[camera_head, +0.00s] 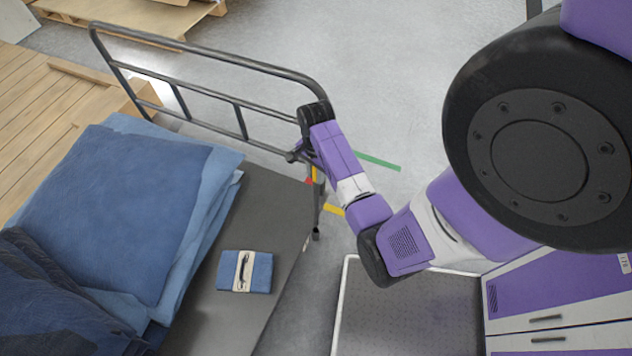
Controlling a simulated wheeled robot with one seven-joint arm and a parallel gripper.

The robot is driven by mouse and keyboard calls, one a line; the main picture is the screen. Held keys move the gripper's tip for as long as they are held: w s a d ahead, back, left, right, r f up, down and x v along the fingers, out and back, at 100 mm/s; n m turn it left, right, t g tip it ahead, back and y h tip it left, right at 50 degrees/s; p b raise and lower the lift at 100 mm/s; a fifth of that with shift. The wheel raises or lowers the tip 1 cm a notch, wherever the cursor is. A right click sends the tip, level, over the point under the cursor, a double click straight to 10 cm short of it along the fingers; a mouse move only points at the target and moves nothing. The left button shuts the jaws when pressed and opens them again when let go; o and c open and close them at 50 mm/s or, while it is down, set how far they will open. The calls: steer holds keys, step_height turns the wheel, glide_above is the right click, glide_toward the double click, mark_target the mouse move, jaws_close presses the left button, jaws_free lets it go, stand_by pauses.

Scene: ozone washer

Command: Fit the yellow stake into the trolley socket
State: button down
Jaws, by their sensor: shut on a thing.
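The trolley has a dark grey deck (222,306) and a grey tubular rail (215,57) at its far end. My forearm reaches to the rail's right corner. My gripper (298,155) points down there and is mostly hidden behind my wrist. It is shut on the yellow stake (314,174), of which only a thin upright strip shows, just below my wrist and close beside the rail's right post. The fingertips are too small to see clearly. I cannot make out the socket, or whether the stake touches it.
Folded blue cloths (125,205) and a small blue bundle with a pale band (245,272) lie on the trolley. A white-rimmed tray (410,310) and purple-white drawers (560,300) stand front right. Wooden pallets are at left. Green tape (378,161) marks open floor.

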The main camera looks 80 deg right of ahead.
mark_target(316, 186)
steer(key=shift+w+f, duration=0.1)
steer(key=shift+f, duration=2.2)
steer(key=shift+f+b, duration=0.4)
steer(key=shift+f, duration=0.2)
steer(key=c, duration=1.2)
jaws_free()
steer(key=shift+c, duration=0.2)
steer(key=shift+r, duration=0.1)
